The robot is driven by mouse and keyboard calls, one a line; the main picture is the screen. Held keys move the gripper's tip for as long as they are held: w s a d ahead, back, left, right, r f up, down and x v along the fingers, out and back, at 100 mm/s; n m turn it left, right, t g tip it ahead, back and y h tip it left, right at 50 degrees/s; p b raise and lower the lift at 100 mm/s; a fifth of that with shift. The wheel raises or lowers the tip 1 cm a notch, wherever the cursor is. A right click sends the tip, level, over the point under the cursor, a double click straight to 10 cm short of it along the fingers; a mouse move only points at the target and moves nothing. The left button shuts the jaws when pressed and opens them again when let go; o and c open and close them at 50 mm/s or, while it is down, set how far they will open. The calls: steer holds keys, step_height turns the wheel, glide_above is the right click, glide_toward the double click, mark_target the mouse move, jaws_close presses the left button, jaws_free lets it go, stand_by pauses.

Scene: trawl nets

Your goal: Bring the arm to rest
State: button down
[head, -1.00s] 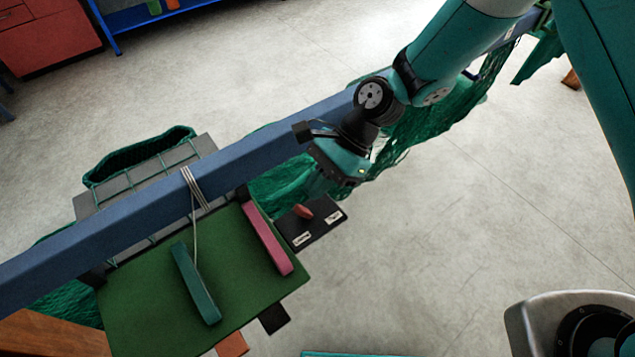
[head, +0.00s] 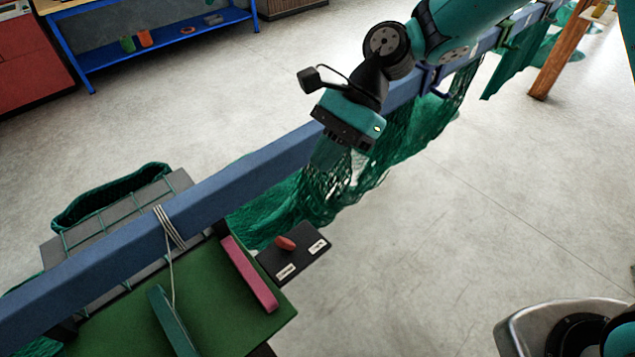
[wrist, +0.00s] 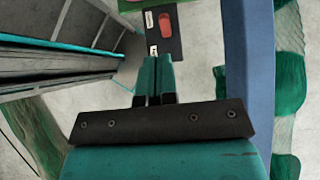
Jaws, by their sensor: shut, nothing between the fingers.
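My gripper (head: 342,146) hangs from my teal arm in front of the blue beam (head: 255,168), in the middle of the head view. In the wrist view its two teal fingers (wrist: 150,76) lie side by side, shut with nothing between them. The fingertips look faint against the net in the head view. Below and left of the gripper is a dark plate (head: 306,256) with white labels and a red piece (head: 285,243) on it. The plate and red piece also show in the wrist view, beyond the fingertips.
Green netting (head: 400,150) hangs along the beam. A green board (head: 215,300) at lower left carries a pink bar (head: 249,273) and a teal bar (head: 172,322). A blue-framed bench (head: 160,38) stands at the back left. The floor at right is mostly clear.

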steer(key=shift+w+d+r, duration=0.1)
steer(key=shift+r, duration=0.4)
steer(key=s+d+f+n+t+h+b, duration=0.2)
steer(key=s+d+f+n+t+b, duration=0.2)
steer(key=s+d+n+b, duration=0.8)
steer(key=s+n+t+b, duration=0.1)
steer(key=s+n+b, duration=0.1)
steer(key=n, duration=0.3)
steer(key=shift+s+t+h, duration=0.3)
steer(key=shift+s, duration=0.25)
steer(key=shift+d, duration=0.1)
